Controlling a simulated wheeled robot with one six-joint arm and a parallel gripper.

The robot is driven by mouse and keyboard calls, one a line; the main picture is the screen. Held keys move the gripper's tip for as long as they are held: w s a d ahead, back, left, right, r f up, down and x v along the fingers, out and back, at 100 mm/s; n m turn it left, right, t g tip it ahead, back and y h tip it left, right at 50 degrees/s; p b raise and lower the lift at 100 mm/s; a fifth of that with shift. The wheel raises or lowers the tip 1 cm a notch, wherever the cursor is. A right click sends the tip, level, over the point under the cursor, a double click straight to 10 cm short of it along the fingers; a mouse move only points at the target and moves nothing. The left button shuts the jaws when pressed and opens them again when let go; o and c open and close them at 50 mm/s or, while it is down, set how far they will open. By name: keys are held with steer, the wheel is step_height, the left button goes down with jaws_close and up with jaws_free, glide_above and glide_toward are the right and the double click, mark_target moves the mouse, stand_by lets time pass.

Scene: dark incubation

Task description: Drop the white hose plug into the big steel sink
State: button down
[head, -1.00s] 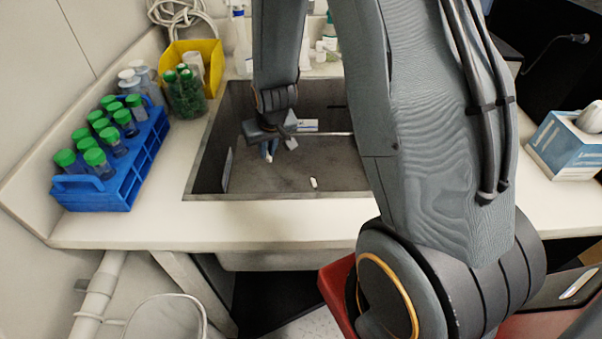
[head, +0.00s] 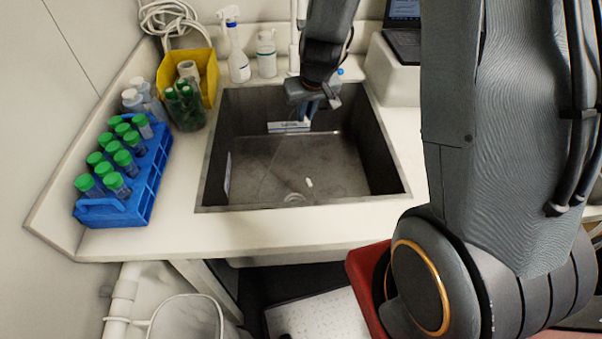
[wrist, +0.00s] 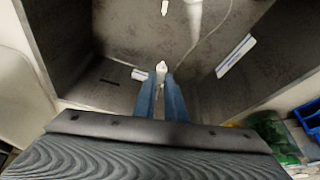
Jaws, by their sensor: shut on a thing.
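My gripper (head: 307,115) hangs over the back part of the big steel sink (head: 225,140). In the wrist view its blue fingertips (wrist: 162,82) are shut on a small white piece, which looks like the white hose plug (wrist: 161,68). The plug sticks out past the fingertips, with open space around it; its rear end is hidden between the fingers. A second small white piece (head: 309,182) lies on the sink floor, and it also shows in the wrist view (wrist: 165,7).
A blue rack (head: 150,200) of green-capped tubes and a yellow bin (head: 208,80) stand left of the sink. A spray bottle (head: 237,60) and a white bottle (head: 266,55) stand behind it. A laptop (head: 402,30) is at the back right. The front counter strip is clear.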

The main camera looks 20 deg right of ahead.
step_height(320, 180, up, 4)
steer(key=shift+s+a+f+p, duration=0.1)
steer(key=shift+f+p, duration=0.15)
steer(key=shift+p, duration=0.55)
step_height(320, 180, down, 6)
steer(key=b, duration=0.7)
steer(key=c, duration=1.7)
jaws_free()
steer(key=shift+c, duration=0.2)
steer(key=p+v, duration=0.3)
steer(key=v, duration=0.5)
steer(key=shift+p, duration=0.35)
steer(key=shift+f, duration=0.1)
